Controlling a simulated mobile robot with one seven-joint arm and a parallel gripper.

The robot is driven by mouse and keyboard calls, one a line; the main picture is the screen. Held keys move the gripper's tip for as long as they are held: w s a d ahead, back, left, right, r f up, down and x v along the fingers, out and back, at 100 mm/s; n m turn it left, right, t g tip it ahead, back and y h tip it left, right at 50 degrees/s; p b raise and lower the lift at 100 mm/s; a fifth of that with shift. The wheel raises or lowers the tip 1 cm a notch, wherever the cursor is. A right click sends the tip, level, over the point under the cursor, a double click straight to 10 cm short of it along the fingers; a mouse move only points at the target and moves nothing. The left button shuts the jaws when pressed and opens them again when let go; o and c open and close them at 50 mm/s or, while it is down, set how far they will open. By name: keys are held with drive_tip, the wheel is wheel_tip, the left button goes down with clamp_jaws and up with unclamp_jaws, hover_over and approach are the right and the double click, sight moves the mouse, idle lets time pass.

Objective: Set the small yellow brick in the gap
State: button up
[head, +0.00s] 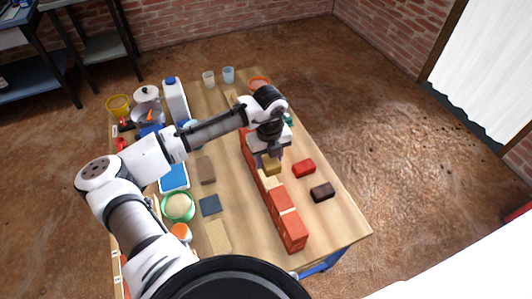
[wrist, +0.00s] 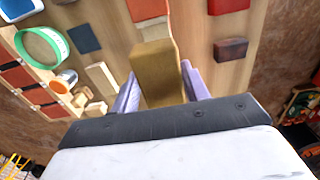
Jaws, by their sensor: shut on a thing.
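The small yellow brick (head: 271,167) is between the fingers of my gripper (head: 268,158), which is shut on it. In the wrist view the yellow brick (wrist: 158,70) shows between the two pale purple fingers (wrist: 160,92). The brick is over the middle of a low wall of red bricks (head: 288,221), between its near stretch and its far stretch. The wall's red top also shows in the wrist view (wrist: 147,9). The gap is partly hidden by my gripper and the brick. I cannot tell whether the brick touches the wall.
A loose red brick (head: 304,168) and a dark brown brick (head: 322,192) lie right of the wall on the wooden table (head: 335,227). Left of it lie a dark blue square (head: 210,205), a brown block (head: 206,170) and a green bowl (head: 178,207). Cups stand at the back.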

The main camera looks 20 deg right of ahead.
drive_tip(key=shift+f+b, duration=2)
drive_tip(key=shift+f, duration=1.05)
drive_tip(key=shift+f, duration=0.4)
drive_tip(key=o, duration=1.3)
drive_tip(key=shift+r+p, duration=2.95)
drive_tip(key=shift+r, duration=1.05)
